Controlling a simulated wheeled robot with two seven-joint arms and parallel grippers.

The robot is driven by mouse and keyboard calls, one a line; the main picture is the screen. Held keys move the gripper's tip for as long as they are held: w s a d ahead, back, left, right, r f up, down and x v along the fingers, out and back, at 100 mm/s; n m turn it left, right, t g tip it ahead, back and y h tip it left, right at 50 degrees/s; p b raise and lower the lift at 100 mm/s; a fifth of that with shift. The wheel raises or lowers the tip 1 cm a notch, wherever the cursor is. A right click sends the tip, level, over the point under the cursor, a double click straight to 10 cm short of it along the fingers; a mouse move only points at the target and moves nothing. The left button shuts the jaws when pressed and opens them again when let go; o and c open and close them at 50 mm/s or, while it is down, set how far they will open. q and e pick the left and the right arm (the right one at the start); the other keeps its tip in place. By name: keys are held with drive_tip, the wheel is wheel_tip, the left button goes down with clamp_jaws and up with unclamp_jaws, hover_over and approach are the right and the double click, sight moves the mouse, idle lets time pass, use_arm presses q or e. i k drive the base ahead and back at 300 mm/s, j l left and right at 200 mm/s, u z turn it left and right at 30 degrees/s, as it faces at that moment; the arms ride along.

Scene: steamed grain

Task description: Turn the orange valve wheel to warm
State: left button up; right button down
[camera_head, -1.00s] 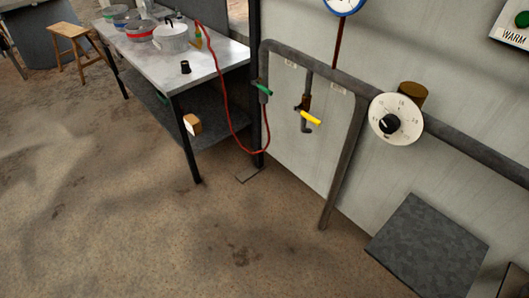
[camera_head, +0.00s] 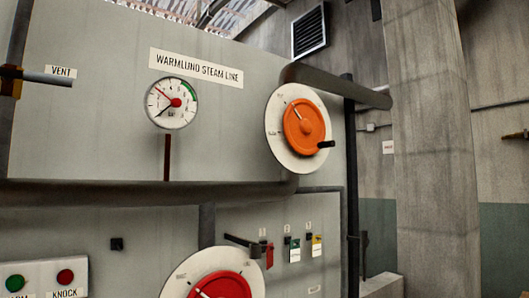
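The orange valve wheel (camera_head: 305,127) sits on a round white dial plate (camera_head: 275,131) on the grey panel, right of the picture's middle. It has a black handle (camera_head: 325,145) at its lower right and a pale pointer line toward the upper left. The marks around the plate are too small to read. Neither of my grippers shows in the head view.
A pressure gauge (camera_head: 172,103) hangs under the sign "WARMLUND STEAM LINE" (camera_head: 195,66). A red wheel (camera_head: 220,287) is partly cut off at the bottom. A thick pipe (camera_head: 120,193) crosses the panel. A concrete pillar (camera_head: 430,150) stands at right.

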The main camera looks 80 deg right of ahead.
sight(304, 127)
drive_tip(key=k+l+z, duration=0.1)
drive_tip(key=z, duration=0.3)
drive_tip(key=l+z, duration=0.15)
drive_tip(key=z, duration=0.2)
drive_tip(key=k+l+z, duration=0.1)
drive_tip(key=z, duration=0.3)
drive_tip(key=l+z, duration=0.2)
drive_tip(key=z, duration=0.2)
